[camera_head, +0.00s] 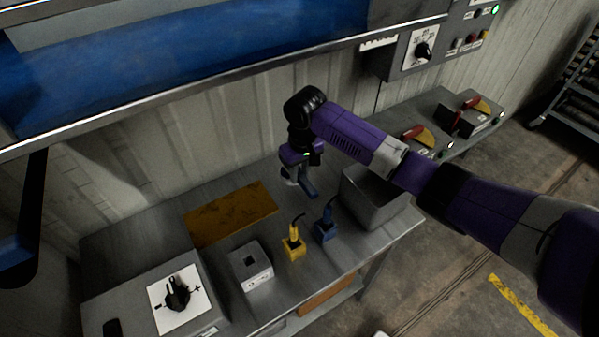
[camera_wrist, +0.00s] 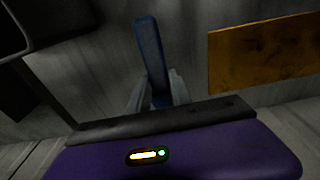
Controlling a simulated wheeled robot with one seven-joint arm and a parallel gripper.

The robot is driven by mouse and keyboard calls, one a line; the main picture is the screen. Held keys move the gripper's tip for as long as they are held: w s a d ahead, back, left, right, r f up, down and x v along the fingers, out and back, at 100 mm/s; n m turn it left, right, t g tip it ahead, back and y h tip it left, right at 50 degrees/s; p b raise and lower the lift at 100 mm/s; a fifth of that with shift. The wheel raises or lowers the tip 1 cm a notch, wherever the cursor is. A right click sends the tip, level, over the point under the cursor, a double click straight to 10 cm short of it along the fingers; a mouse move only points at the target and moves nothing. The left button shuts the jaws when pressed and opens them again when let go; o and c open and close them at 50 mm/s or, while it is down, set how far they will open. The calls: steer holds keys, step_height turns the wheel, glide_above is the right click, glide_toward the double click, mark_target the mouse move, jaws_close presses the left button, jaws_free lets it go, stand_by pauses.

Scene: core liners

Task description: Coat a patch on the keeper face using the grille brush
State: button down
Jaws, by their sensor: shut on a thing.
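My gripper (camera_head: 298,182) is above the back of the grey workbench, shut on a long blue tool (camera_head: 309,189). In the wrist view the blue tool (camera_wrist: 150,45) stands out between the two grey fingertips (camera_wrist: 158,92). I cannot tell whether it is the grille brush; no bristles show clearly. A rusty orange-brown plate (camera_head: 231,214) lies flat on the bench, left of my gripper and apart from it. It also shows at the right of the wrist view (camera_wrist: 265,55). I cannot tell which surface is the keeper face.
A blue holder (camera_head: 325,232) and a yellow holder (camera_head: 293,249), each with a handle-like piece rising from it, stand near the bench's front edge. A grey open bin (camera_head: 374,214) is to the right. A grey socketed block (camera_head: 250,271) and a dial box (camera_head: 177,296) stand left.

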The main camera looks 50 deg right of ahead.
mark_target(300, 174)
steer(key=shift+f, duration=0.5)
stand_by(0.7)
steer(key=shift+f, duration=0.15)
stand_by(1.7)
step_height(300, 174, up, 5)
steer(key=p, duration=0.5)
steer(key=shift+r+p, duration=0.2)
steer(key=shift+p, duration=0.1)
steer(key=shift+r+p, duration=0.3)
steer(key=shift+r, duration=0.6)
